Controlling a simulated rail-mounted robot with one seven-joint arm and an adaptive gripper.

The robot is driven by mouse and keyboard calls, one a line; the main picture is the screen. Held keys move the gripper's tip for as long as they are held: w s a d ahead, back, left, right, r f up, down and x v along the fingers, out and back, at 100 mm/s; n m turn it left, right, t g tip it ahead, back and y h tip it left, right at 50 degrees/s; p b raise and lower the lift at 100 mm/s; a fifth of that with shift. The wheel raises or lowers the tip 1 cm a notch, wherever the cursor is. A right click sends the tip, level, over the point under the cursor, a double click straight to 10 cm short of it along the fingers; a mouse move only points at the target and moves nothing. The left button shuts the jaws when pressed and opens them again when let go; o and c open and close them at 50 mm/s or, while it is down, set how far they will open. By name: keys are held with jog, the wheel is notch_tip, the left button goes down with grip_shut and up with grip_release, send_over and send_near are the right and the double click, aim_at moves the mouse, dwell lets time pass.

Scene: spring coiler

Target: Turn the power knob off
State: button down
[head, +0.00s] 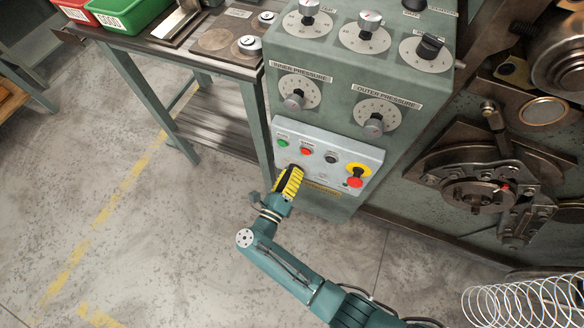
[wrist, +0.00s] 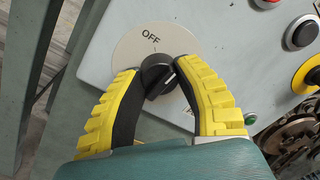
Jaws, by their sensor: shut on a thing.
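The power knob (wrist: 158,74) is black with a light pointer line, on a round white dial (wrist: 135,45) marked OFF at the top in the wrist view. The pointer line looks tilted away from the OFF mark. My gripper (wrist: 160,82) has its yellow and black fingers on both sides of the knob, shut on it. In the head view my gripper (head: 291,172) reaches the lower left of the small control panel (head: 335,136) and hides the knob there. The lower part of the dial is covered by the fingers.
Green, red and black buttons (head: 306,151) sit above and right of my gripper. A red emergency button on a yellow base (head: 356,182) is at the panel's right. Pressure dials (head: 376,113) are above. A workbench (head: 160,50) stands left; the floor before the panel is clear.

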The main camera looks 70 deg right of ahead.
jog(key=n+p, duration=0.2)
jog(key=n, duration=0.4)
jog(key=shift+f, duration=0.1)
jog(key=shift+s+f+n+t+p, duration=0.1)
jog(key=shift+n+t+p, duration=0.55)
jog(key=shift+n, duration=1.65)
jog(key=c, duration=0.6)
grip_release()
jog(key=shift+c, duration=0.2)
